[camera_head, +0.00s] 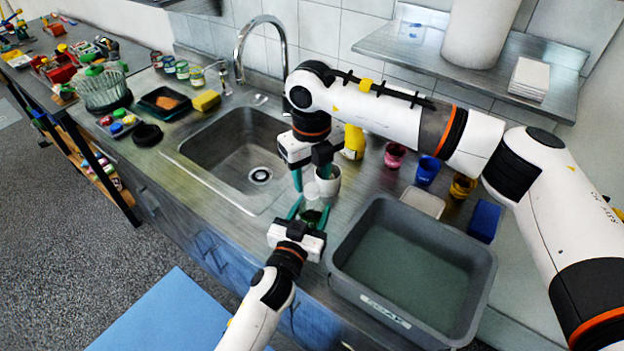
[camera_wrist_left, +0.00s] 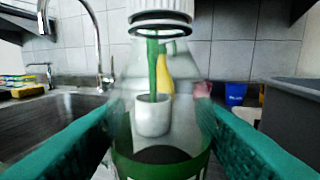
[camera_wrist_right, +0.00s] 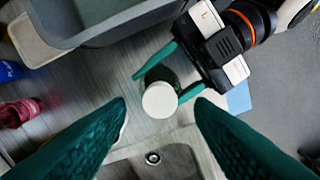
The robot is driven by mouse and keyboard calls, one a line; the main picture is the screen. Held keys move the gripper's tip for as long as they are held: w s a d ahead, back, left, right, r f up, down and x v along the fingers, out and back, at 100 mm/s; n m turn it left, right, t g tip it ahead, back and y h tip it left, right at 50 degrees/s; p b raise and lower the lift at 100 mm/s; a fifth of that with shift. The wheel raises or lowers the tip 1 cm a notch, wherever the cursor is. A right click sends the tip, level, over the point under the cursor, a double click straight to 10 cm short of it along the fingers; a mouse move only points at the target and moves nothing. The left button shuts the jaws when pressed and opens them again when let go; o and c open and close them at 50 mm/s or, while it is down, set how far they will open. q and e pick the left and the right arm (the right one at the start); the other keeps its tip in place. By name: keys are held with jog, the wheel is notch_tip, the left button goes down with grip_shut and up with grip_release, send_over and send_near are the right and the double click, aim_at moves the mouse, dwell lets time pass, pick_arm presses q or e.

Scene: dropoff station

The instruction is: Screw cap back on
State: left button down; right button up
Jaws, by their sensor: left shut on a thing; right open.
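A clear bottle (camera_wrist_left: 185,75) with a green band stands upright between the green fingers of my left gripper (camera_head: 310,210), which is shut on it. A white ribbed cap (camera_wrist_left: 160,10) is at the top of the bottle's neck, above dark rings; I cannot tell how tightly it sits. In the right wrist view, the round cap top (camera_wrist_right: 160,100) shows from above. My right gripper (camera_head: 310,174) is open above the bottle, its fingers on either side of the cap and apart from it in its wrist view.
A white cup (camera_head: 328,182) stands behind the bottle. A grey tub (camera_head: 345,250) is at the right, and the sink (camera_head: 215,150) is at the left. A yellow bottle (camera_head: 353,142), a pink cup (camera_head: 395,154) and a blue cup (camera_head: 427,170) stand farther back.

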notch_tip(320, 180, up, 2)
jog(key=shift+r, duration=0.1)
jog(key=shift+c, duration=0.4)
notch_tip(320, 180, up, 3)
jog(key=n, duration=0.4)
jog(key=shift+r, duration=0.2)
jog(key=shift+f, duration=4.05)
